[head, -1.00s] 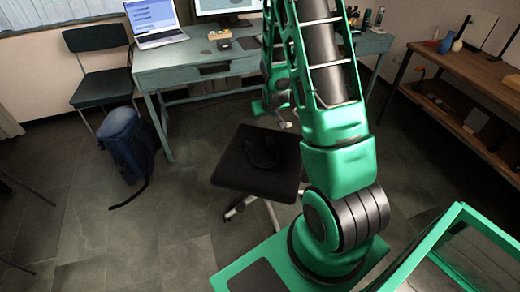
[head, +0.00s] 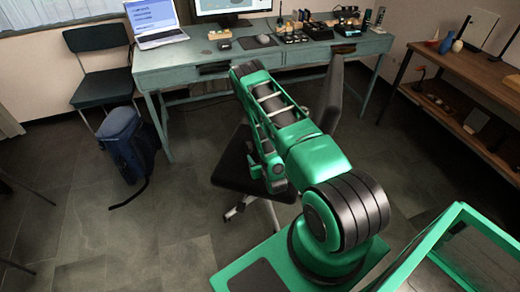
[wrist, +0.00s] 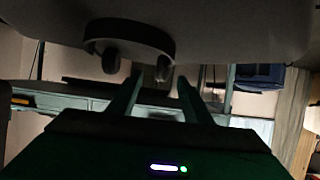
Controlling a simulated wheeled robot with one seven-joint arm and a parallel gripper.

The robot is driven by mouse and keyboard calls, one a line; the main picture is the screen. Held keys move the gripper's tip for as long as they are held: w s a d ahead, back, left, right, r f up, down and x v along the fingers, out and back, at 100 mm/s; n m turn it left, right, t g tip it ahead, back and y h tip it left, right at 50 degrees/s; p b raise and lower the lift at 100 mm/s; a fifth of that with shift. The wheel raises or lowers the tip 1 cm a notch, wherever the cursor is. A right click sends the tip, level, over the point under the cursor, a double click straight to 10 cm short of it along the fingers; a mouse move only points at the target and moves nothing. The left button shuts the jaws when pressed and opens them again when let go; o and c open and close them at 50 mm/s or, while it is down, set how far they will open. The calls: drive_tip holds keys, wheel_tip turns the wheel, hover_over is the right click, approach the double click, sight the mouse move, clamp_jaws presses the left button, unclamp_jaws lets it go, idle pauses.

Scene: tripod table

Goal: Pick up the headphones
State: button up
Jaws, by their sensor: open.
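The black headphones (wrist: 132,30) show at the top of the wrist view, resting on a dark surface that appears to be the chair seat (wrist: 220,30). Their curved band and two ear cups are visible. My gripper (wrist: 159,76) has its two fingers apart with nothing between them. The fingers point towards the headphones, and one fingertip appears close to an ear cup; contact cannot be told. In the head view my arm hides the headphones and reaches down over the black seat (head: 232,168).
The chair's tall backrest (head: 332,95) rises right of my arm. A desk (head: 205,72) with a laptop (head: 154,20) and small items stands behind. A blue backpack (head: 126,143) and another chair (head: 98,75) are at left. A wooden shelf (head: 450,70) stands right.

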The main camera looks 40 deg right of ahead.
sight(250, 151)
drive_tip(key=shift+s+f, duration=0.1)
drive_tip(key=shift+f, duration=0.15)
drive_tip(key=shift+w+d+f, duration=0.1)
drive_tip(key=shift+w+f, duration=0.05)
drive_tip(key=shift+w, duration=0.15)
drive_tip(key=x, duration=0.4)
drive_tip(key=shift+w, duration=0.15)
drive_tip(key=shift+a+x, duration=0.15)
drive_tip(key=shift+x, duration=1.25)
drive_tip(key=shift+a+x, duration=0.2)
drive_tip(key=shift+x, duration=1.2)
drive_tip(key=shift+w+r, duration=0.15)
drive_tip(key=shift+r, duration=0.05)
drive_tip(key=shift+c, duration=0.3)
drive_tip(key=c, duration=1)
clamp_jaws()
drive_tip(key=shift+r, duration=0.15)
